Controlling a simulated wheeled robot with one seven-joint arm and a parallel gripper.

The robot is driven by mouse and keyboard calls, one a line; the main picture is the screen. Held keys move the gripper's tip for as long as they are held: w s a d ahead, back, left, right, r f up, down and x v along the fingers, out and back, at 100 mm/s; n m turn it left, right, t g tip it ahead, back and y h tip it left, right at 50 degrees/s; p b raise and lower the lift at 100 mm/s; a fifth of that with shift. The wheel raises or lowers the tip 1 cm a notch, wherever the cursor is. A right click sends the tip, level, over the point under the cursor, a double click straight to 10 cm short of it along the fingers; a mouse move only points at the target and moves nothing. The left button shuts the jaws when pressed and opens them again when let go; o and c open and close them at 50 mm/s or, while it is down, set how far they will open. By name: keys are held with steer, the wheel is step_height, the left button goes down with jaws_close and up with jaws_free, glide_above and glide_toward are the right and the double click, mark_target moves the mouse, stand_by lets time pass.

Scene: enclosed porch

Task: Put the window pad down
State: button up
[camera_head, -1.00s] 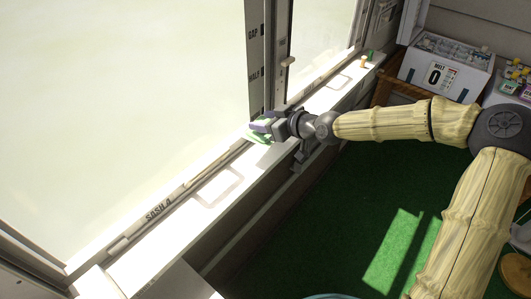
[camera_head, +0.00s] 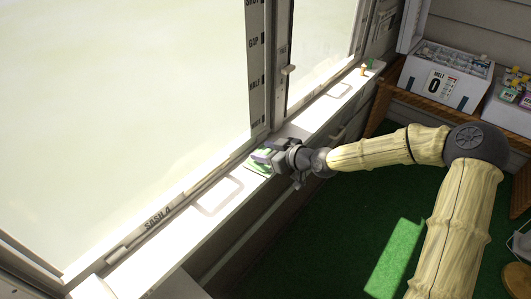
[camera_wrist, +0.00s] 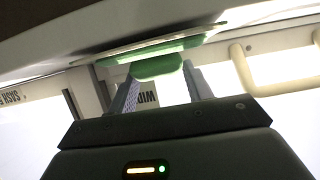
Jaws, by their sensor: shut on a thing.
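The window pad (camera_head: 257,165) is green with a white layer. In the head view it is at my gripper (camera_head: 268,155), over the white window sill near the post between the sashes. In the wrist view the pad (camera_wrist: 150,50) shows nearly edge-on as a flat plate with a green grip (camera_wrist: 157,67) between the two grey fingers. My gripper is shut on that grip. I cannot tell whether the pad touches the sill.
The sill (camera_head: 150,262) has two pale rounded outlines, one nearer (camera_head: 218,196) and one farther (camera_head: 338,90). Small items (camera_head: 366,68) stand at its far end. A white box marked MELT 0 (camera_head: 440,82) sits on a wooden bench. Green floor lies below.

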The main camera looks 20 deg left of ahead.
steer(key=shift+f, duration=0.45)
steer(key=o, duration=1)
steer(key=shift+c, duration=0.2)
steer(key=shift+f+b, duration=0.3)
steer(key=p+v, duration=0.1)
steer(key=v, duration=1.6)
steer(key=shift+s+r+p, duration=0.15)
steer(key=shift+s+p, duration=0.2)
steer(key=shift+p, duration=0.05)
